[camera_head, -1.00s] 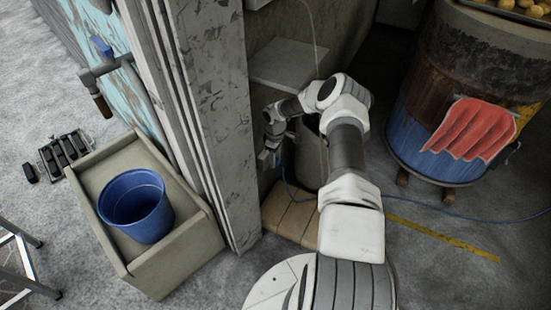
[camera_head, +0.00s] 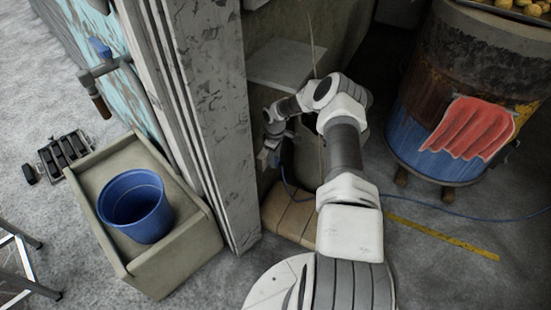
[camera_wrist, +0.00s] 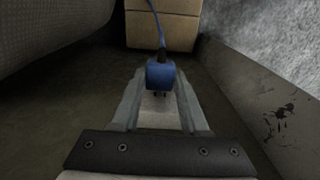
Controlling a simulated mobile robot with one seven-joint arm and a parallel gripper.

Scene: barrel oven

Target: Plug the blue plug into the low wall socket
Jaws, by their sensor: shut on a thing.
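The blue plug (camera_wrist: 160,75) is between the fingertips of my gripper (camera_wrist: 158,88) in the wrist view. Its dark prongs point toward the bottom of that picture, and its blue cable runs up and away from it. In the head view my gripper (camera_head: 270,158) is low in the recess behind the concrete pillar, shut on the plug, which is too small there to make out clearly. The low wall socket cannot be made out in either view.
A concrete pillar (camera_head: 212,120) stands left of my gripper. A grey ledge (camera_head: 293,66) is above it and pale blocks (camera_head: 290,215) lie below. The blue cable (camera_head: 440,214) runs across the floor by the barrel oven (camera_head: 450,110). A blue bucket (camera_head: 136,207) sits in a stone trough.

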